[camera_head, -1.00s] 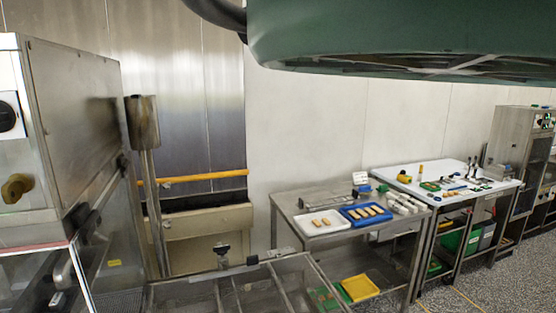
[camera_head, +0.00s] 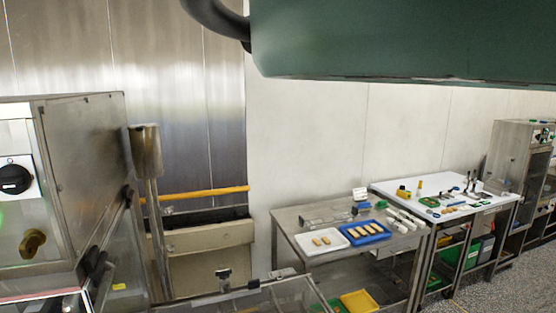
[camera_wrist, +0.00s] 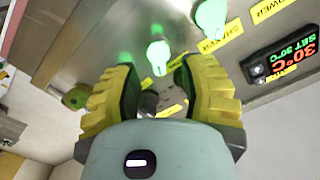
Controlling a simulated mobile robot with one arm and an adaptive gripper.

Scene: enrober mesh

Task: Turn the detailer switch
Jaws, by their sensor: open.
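In the wrist view, my gripper (camera_wrist: 157,82) is open, with yellow ribbed fingers spread in front of a metal control panel. A small dark grey knob (camera_wrist: 148,102) shows between the fingers, partly hidden by the gripper body; I cannot tell whether they touch it. Yellow label strips lie near it; which one names the detailer is not legible. Green-lit switches (camera_wrist: 159,55) and (camera_wrist: 210,16) stand beyond the fingertips. A brass-coloured knob (camera_wrist: 75,98) is left of the left finger. My gripper is not seen in the head view.
A temperature display (camera_wrist: 283,58) sits at the wrist view's right. In the head view, a steel cabinet (camera_head: 85,170) at left carries a black rotary switch (camera_head: 14,179) and a brass knob (camera_head: 32,243). A steel table (camera_head: 300,217) with trays stands to the right.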

